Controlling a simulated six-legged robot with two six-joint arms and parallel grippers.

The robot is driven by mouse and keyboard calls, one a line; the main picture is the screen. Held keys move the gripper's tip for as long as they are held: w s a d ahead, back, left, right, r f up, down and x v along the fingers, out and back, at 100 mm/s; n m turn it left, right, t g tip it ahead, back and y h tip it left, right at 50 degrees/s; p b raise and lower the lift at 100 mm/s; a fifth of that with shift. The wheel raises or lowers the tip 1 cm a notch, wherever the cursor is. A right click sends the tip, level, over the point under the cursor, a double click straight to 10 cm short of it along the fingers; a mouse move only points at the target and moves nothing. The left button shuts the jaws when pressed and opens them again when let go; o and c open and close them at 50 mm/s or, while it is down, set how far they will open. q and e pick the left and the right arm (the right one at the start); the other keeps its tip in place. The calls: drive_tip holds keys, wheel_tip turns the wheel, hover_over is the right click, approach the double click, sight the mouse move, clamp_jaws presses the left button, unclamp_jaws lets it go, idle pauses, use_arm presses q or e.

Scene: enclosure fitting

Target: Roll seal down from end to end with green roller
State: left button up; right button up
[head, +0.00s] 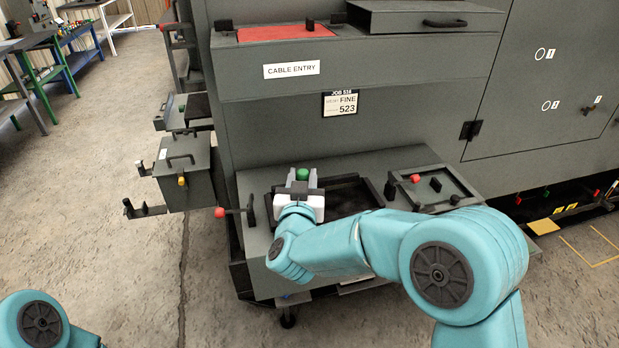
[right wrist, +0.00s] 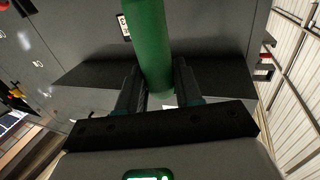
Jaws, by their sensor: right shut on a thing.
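My right gripper (head: 302,182) is over the left part of the lower shelf of the grey enclosure. It is shut on the green roller (head: 302,174), whose green end shows between the fingers. In the right wrist view the green roller (right wrist: 150,45) runs up between the two dark fingers of the gripper (right wrist: 157,80). A black-rimmed recess (head: 350,198) lies beside and partly behind the gripper. I cannot make out the seal for certain; the gripper and arm cover part of that area. My left gripper is out of view.
The grey enclosure (head: 400,120) rises behind the shelf, with a CABLE ENTRY label (head: 292,69). A red-knobbed handle (head: 232,212) sticks out at the shelf's left. A small panel (head: 436,186) with a red knob is at right. A grey box (head: 183,172) hangs at left. Open floor lies left.

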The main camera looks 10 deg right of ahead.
drive_tip(key=a, duration=0.3)
drive_tip(key=shift+s+a+f, duration=0.1)
drive_tip(key=shift+a, duration=0.3)
idle(0.3)
idle(0.7)
wheel_tip(320, 180, up, 7)
drive_tip(key=p, duration=0.5)
idle(0.6)
